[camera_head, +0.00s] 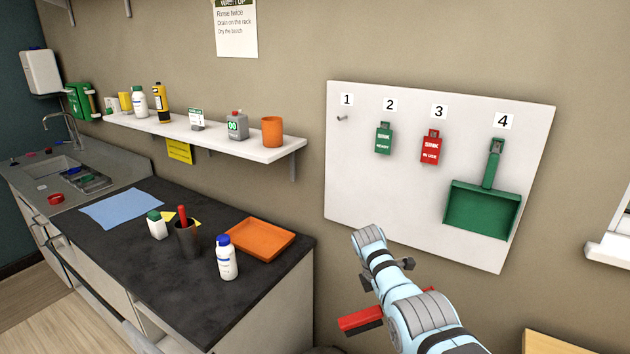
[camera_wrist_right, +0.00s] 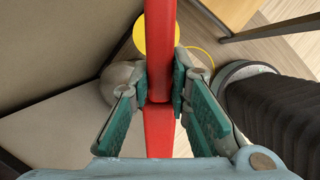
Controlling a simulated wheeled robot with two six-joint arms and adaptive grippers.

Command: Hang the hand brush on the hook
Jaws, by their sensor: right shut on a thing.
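The hand brush (camera_wrist_right: 160,130) is red where it shows, a straight bar between the fingers in the right wrist view. My right gripper (camera_wrist_right: 160,88) is shut on it, with green pads pressing on both sides. The hook (camera_head: 342,118) under label 1 is a small bare peg at the board's upper left. The brush is apart from it. My left gripper is in neither view.
A shelf (camera_head: 283,150) and dark counter (camera_head: 262,290) with bottles and an orange tray (camera_head: 260,240) lie left.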

